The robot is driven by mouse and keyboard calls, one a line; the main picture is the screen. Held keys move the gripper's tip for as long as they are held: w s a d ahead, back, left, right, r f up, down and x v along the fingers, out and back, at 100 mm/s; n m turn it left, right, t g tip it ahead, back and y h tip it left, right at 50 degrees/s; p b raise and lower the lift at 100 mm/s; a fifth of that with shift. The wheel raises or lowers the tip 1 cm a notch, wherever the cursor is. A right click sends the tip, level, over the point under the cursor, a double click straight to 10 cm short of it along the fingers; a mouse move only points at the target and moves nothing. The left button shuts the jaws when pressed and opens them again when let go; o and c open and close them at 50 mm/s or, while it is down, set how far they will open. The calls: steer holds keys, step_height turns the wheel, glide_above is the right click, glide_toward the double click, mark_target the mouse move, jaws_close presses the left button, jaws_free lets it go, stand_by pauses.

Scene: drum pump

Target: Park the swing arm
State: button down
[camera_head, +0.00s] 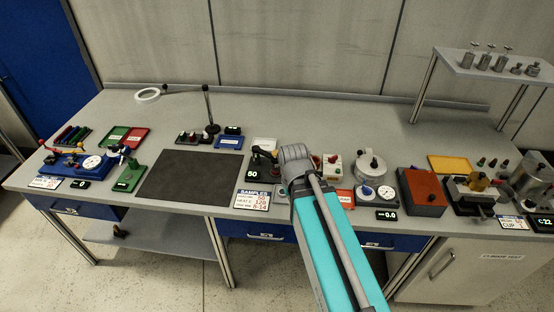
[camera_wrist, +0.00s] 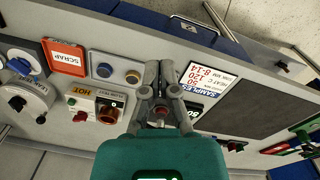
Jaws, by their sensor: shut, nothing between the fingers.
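My gripper (camera_wrist: 160,72) is shut and empty in the wrist view, above the bench between a panel with two round buttons (camera_wrist: 117,73) and the SAMPLES card (camera_wrist: 207,75). A red knob (camera_wrist: 160,112) shows low between its finger links; I cannot tell whether anything touches it. In the head view my arm hides much of this spot, and a small dark device (camera_head: 258,152) stands beside the "50" display. No part is labelled as the swing arm. A jointed arm with a white ring (camera_head: 148,94) reaches left from a dark post (camera_head: 208,110) at the back.
A dark mat (camera_head: 189,174) lies left of the SAMPLES card, largely clear. Right of my arm stand a switch box (camera_head: 332,167), a round metal pot (camera_head: 371,165) and a red-brown block (camera_head: 421,192). A raised shelf (camera_head: 480,62) holds several weights at the back right.

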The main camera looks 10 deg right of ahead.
steer(key=w+a+f+n+h+b, duration=0.2)
steer(key=w+f+n+h+b, duration=0.3)
steer(key=w+n+h+b, duration=0.5)
steer(key=w+a+r+n+t+h+b, duration=0.3)
steer(key=w+a+n+b, duration=0.3)
steer(key=w+a+n, duration=0.4)
steer(key=shift+a+n+t+h+b, duration=0.3)
steer(key=shift+t+h, duration=0.4)
steer(key=shift+h, duration=0.2)
steer(key=shift+d, duration=0.1)
steer(key=b+x, duration=0.2)
steer(key=x, duration=1.2)
steer(key=shift+b, duration=0.35)
